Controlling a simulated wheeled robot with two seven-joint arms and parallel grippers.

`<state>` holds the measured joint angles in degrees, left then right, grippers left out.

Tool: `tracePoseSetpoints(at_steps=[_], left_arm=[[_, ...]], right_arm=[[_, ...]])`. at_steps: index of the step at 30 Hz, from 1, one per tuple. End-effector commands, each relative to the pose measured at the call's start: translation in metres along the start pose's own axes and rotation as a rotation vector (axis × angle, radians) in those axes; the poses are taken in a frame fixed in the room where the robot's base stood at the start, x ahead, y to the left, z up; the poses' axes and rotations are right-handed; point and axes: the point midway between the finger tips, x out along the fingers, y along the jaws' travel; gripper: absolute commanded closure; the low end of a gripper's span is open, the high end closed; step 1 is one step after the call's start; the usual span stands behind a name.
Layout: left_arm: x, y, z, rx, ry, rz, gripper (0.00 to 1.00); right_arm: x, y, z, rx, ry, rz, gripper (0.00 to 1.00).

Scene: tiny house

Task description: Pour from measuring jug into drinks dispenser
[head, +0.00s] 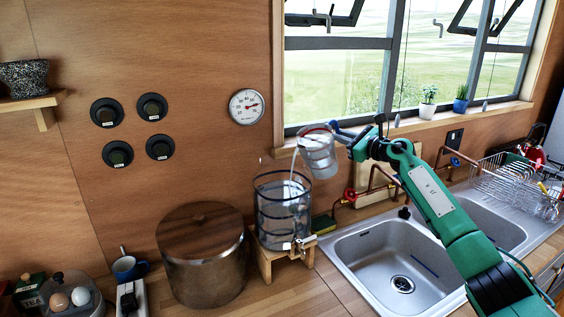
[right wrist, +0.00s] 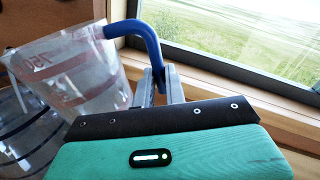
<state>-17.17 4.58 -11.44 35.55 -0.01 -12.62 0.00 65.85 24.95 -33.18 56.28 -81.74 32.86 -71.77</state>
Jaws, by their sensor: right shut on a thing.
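The clear measuring jug (head: 319,155) is tilted, its mouth toward the left, above the drinks dispenser. My right gripper (head: 352,140) is shut on the jug's blue handle; the fingers (right wrist: 160,82) and handle (right wrist: 138,28) show in the right wrist view, with the jug (right wrist: 70,70) at left. A thin pale streak runs from the jug's lip down toward the dispenser's open top. The clear drinks dispenser (head: 282,212), with dark bands and a front tap, stands upright on a wooden stand. It shows partly behind the jug in the right wrist view (right wrist: 22,130). My left gripper is out of view.
A large lidded pot (head: 203,262) stands left of the dispenser. A double sink (head: 375,255) lies to the right, with a dish rack (head: 515,187) beyond. The window sill (head: 400,125) runs behind my right arm. A blue mug (head: 128,269) and egg holder (head: 70,292) are at left.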

Motion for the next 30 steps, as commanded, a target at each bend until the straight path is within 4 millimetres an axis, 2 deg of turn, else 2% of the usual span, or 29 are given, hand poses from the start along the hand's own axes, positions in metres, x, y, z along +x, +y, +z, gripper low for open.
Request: tracePoseSetpoints(at_steps=[30], left_arm=[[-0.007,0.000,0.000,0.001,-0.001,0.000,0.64]], right_arm=[[0.000,0.000,0.017,-0.065,-0.005,-0.003,1.00]])
